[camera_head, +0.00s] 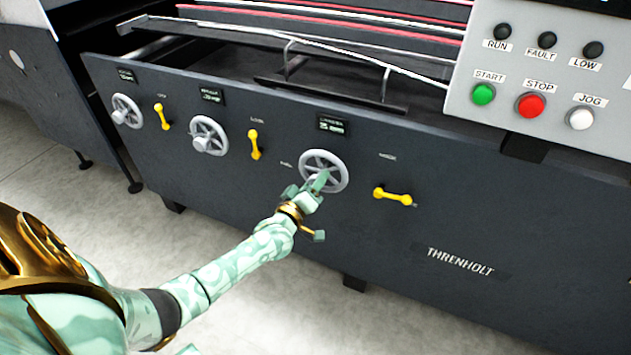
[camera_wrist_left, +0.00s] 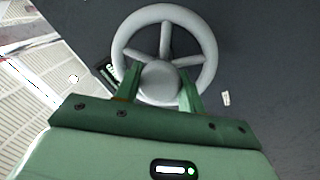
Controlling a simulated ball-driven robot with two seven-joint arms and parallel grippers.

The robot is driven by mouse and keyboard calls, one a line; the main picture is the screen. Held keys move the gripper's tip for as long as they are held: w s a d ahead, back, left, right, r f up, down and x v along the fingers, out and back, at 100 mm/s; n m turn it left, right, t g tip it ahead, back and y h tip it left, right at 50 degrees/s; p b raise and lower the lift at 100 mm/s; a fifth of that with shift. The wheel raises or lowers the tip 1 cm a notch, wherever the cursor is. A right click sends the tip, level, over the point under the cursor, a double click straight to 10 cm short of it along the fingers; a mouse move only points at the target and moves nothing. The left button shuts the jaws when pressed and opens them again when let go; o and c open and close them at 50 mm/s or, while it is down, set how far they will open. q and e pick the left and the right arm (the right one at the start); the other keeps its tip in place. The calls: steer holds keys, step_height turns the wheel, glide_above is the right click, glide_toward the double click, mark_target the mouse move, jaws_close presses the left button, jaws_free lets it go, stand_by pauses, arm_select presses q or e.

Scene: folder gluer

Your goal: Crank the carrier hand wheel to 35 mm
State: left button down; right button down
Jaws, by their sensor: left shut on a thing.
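The carrier hand wheel (camera_head: 340,162) is the rightmost of three grey spoked wheels on the dark machine front. A small dark display (camera_head: 332,125) with green digits sits just above it; its text is too small to read surely. My left gripper (camera_head: 318,183) is at the lower part of this wheel. In the left wrist view the wheel (camera_wrist_left: 207,50) fills the upper middle, and the fingers of my left gripper (camera_wrist_left: 160,88) are shut on its round grey knob (camera_wrist_left: 159,80), one on each side. My right gripper is not in view.
A yellow lever (camera_head: 394,196) lies nearly level right of the wheel, and an upright yellow lever (camera_head: 255,145) stands to its left. Two other hand wheels (camera_head: 208,136) (camera_head: 126,111) are further left. A panel with START, STOP and JOG buttons (camera_head: 530,104) is upper right.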

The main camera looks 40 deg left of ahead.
arm_select(q)
steer(key=shift+d+n, duration=0.1)
steer(key=shift+n, duration=0.2)
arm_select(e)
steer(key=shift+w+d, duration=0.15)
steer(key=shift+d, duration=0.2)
arm_select(q)
steer(key=c, duration=0.9)
jaws_free()
steer(key=shift+s, duration=0.3)
steer(key=s+d+f+p, duration=0.1)
steer(key=s+p, duration=0.4)
steer(key=s, duration=1)
steer(key=shift+s+d+f, duration=0.15)
steer(key=shift+s+d, duration=0.1)
steer(key=shift+d, duration=0.45)
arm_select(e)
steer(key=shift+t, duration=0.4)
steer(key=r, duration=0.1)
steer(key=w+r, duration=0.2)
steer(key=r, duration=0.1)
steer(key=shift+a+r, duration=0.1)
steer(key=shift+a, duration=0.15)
